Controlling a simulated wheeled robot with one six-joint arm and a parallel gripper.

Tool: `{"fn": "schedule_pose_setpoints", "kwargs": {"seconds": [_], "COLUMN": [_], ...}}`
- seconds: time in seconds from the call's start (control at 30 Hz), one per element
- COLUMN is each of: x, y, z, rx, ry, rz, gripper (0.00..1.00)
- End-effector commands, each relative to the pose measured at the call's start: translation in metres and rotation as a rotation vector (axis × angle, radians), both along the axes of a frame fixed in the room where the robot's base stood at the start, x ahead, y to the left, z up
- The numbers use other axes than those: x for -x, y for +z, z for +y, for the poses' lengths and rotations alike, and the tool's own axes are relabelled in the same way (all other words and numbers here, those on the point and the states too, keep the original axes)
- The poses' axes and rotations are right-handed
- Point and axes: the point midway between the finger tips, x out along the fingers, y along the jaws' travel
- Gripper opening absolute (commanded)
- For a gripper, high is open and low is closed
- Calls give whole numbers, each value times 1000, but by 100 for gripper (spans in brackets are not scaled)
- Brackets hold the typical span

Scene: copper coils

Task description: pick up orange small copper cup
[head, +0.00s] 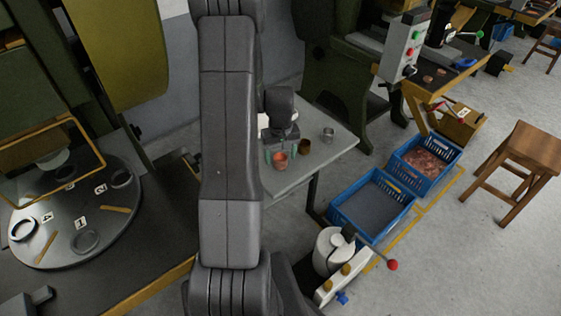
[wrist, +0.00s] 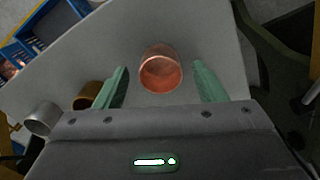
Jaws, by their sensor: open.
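The orange small copper cup (head: 280,160) stands on a grey table (head: 335,148). In the wrist view the cup (wrist: 160,72) shows its open mouth, between and slightly beyond the green fingertips. My gripper (wrist: 159,80) is open, with one finger on each side of the cup and a gap on both sides.
A brown cup (head: 305,147) stands close to the orange one, next to the left finger in the wrist view (wrist: 88,95). A silver cup (head: 328,134) stands farther right. Blue crates (head: 372,205) lie beyond the table edge.

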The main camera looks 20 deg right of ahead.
Motion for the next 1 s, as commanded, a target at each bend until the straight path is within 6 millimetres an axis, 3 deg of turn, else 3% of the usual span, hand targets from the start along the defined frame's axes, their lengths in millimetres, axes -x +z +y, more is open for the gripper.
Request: {"fn": "schedule_pose_setpoints", "kwargs": {"seconds": [0.27,0.5,0.8,1.0], "x": [0,0,-1,-1], "y": [-3,-3,0,24], "z": [0,0,0,0], "rx": [0,0,1,2], "ry": [0,0,0,0], "rz": [-1,-1,-2,-6], "gripper": [64,17,16,16]}}
